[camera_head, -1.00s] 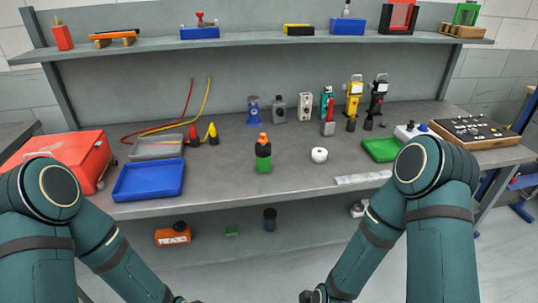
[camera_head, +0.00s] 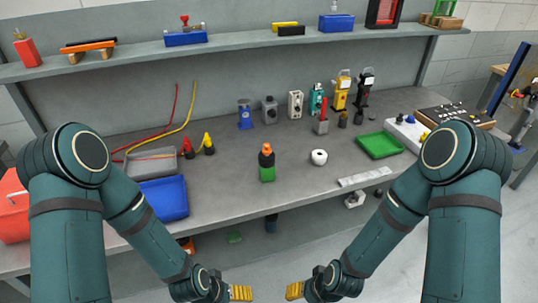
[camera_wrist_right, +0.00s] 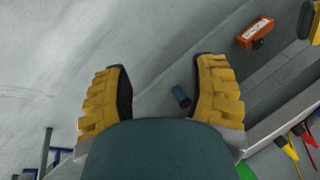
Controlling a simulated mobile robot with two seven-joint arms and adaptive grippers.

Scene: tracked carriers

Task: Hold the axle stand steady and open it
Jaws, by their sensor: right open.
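No item is plainly recognisable as an axle stand. A small upright piece with a green base, black body and orange top (camera_head: 267,163) stands alone at the middle of the bench. A grey block with an upright red handle (camera_head: 321,117) stands farther back. My left gripper (camera_head: 240,293) shows yellow fingers at the bottom edge, below the bench front; its opening is unclear. My right gripper (camera_head: 294,291) is close to its right, also off the bench. In the right wrist view the right gripper (camera_wrist_right: 162,80) is open and empty, with its fingers wide apart.
The bench holds a blue tray (camera_head: 163,198), a white ring (camera_head: 319,157), a green tray (camera_head: 379,145) and a black panel (camera_head: 455,116). Under it, the wrist view shows a dark cylinder (camera_wrist_right: 181,97) and an orange box (camera_wrist_right: 256,32). The bench front centre is clear.

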